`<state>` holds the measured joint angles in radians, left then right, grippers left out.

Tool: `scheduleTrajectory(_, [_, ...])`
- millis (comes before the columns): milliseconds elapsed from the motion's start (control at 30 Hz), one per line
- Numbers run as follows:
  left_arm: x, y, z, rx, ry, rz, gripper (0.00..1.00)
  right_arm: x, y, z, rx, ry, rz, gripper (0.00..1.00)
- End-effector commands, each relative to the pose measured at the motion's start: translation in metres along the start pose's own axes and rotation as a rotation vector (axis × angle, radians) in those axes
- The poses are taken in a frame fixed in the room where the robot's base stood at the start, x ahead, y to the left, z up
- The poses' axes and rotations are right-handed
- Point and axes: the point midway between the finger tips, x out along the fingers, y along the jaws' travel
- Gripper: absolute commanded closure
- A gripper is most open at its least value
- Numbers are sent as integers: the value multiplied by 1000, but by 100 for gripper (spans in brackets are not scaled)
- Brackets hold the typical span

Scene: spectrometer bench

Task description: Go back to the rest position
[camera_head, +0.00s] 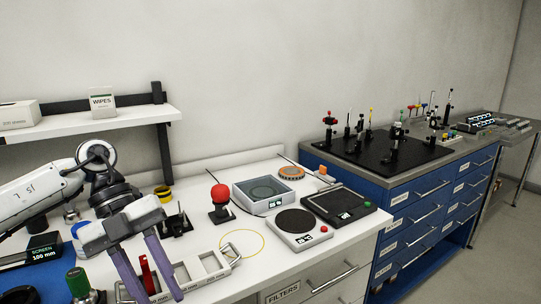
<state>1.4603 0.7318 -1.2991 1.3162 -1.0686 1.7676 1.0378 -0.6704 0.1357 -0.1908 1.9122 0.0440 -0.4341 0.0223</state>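My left arm comes in from the left. My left gripper (157,296) has two purple fingers pointing down toward the front of the white bench (235,282). The fingers stand well apart, with a small red object (147,274) showing between them, and I see nothing clamped. Whether the fingertips touch anything is not clear. My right gripper is not in view.
Near the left gripper are a grey slotted holder (203,268), a green-capped bottle (78,284) and a screen box (38,252). A red-knobbed device (221,200), a tray (263,191) and a round-plate instrument (297,226) stand farther right. A shelf (90,121) overhangs the back left.

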Motion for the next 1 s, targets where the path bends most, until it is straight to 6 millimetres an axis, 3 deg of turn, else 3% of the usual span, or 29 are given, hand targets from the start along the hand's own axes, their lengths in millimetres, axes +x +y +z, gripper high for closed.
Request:
scheduleTrajectory(167, [60,-49,-17,119,138,-200,69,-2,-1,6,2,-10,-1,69])
scheduleTrajectory(333, [114,-117,-52,196,311,-560,69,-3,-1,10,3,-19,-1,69])
scheduleTrajectory(467, [127,-162,-71,150,408,-896,69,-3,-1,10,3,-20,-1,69])
scheduleTrajectory(600, [123,-186,-64,-18,447,-1243,69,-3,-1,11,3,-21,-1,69])
scheduleTrajectory(767, [124,-174,-20,-351,402,-1567,69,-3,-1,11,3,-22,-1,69])
scheduleTrajectory(867, [139,-143,19,-623,329,-1703,69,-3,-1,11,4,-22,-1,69])
scheduleTrajectory(1000, [188,-69,66,-1052,183,-1779,69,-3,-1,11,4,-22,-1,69])
